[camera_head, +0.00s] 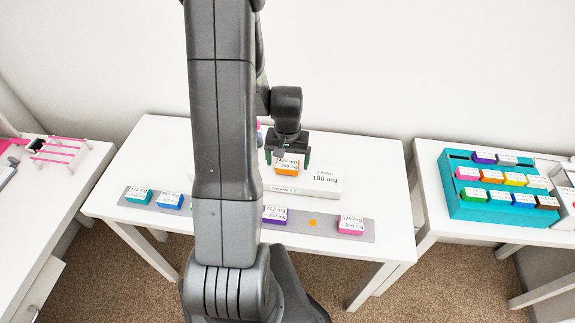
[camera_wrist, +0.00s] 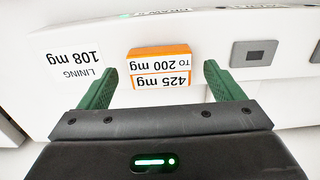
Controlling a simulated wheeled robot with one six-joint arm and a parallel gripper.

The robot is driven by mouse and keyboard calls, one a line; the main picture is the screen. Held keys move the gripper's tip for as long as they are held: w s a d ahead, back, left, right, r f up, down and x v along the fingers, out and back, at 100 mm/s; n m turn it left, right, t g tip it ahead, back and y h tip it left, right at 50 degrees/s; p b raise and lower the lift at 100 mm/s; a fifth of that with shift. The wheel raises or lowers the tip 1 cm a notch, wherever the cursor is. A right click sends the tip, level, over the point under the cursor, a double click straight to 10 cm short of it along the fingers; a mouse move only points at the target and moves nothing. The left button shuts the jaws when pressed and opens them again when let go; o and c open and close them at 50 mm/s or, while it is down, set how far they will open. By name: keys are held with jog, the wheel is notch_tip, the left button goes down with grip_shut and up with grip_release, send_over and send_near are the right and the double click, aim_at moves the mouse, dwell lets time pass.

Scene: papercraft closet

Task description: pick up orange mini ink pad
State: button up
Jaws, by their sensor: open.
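The orange mini ink pad (camera_head: 288,167) is a small orange block with a white label reading 425 mg to 200 mg. It sits on a white box-like device (camera_head: 310,184) on the middle table. In the wrist view the orange pad (camera_wrist: 159,66) lies between and just beyond the fingertips, upside down in the picture. My gripper (camera_head: 288,158) is open and empty above and around the pad's near side. In the wrist view the green fingers of my gripper (camera_wrist: 160,83) stand apart on both sides of the pad; contact cannot be told.
A grey strip (camera_head: 325,226) on the table's front holds teal (camera_head: 138,195), blue (camera_head: 170,200), purple (camera_head: 274,214) and pink (camera_head: 351,224) pads, plus a bare orange dot (camera_head: 312,223). A teal rack (camera_head: 480,210) with several pads stands on the right table. My arm hides the table's centre-left.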

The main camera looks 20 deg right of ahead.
jog(key=shift+f, duration=0.35)
jog(key=c, duration=1.1)
jog(key=shift+r, duration=0.15)
